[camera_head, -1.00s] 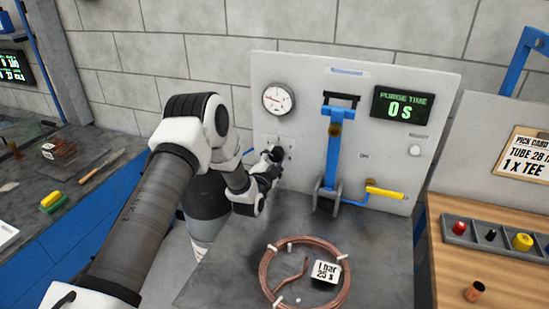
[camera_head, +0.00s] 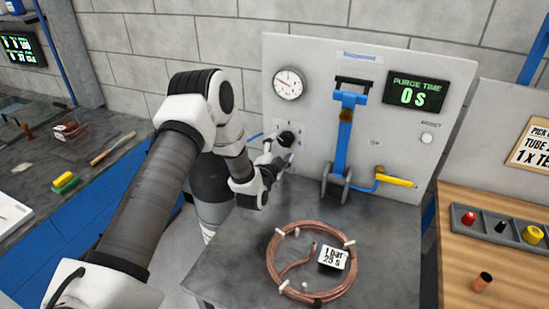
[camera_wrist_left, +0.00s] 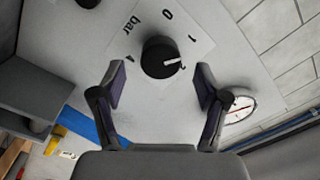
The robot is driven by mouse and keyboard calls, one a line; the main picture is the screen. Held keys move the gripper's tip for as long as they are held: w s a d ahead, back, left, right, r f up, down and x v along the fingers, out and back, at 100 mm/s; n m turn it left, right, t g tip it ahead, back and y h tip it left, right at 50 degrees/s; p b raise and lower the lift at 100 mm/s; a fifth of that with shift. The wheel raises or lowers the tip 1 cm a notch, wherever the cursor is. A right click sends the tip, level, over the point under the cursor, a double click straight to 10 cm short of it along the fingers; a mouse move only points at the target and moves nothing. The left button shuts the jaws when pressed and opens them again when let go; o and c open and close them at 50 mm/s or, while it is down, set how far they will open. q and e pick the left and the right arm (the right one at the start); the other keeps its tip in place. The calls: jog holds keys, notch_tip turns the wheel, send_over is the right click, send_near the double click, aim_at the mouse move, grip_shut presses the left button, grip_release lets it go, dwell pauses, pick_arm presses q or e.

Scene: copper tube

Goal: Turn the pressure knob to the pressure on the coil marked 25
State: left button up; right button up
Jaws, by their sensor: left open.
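The black pressure knob (camera_head: 287,137) is on the upright grey panel, below the round gauge (camera_head: 288,84). In the left wrist view the knob (camera_wrist_left: 160,58) sits on a white scale plate with "bar", 0, 1 and 4 legible. Its white mark points right, toward a partly covered figure that looks like 2. My left gripper (camera_head: 277,157) is just below the knob in the head view. In the wrist view its fingers (camera_wrist_left: 160,88) are open, apart from the knob. The copper coil (camera_head: 272,262) lies on the bench; its tag (camera_head: 333,257) reads "1 bar" and apparently 25 s.
The display (camera_head: 415,93) reads PURGE TIME 0 s. A blue lever (camera_head: 343,145) and a yellow-handled valve (camera_head: 394,177) are right of the knob. A parts tray (camera_head: 495,227) is on the wooden bench at right. The grey bench (camera_head: 385,235) is clear around the coil.

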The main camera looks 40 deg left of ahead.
pick_arm(q)
jog(key=v, duration=0.8)
jog(key=shift+s, duration=0.25)
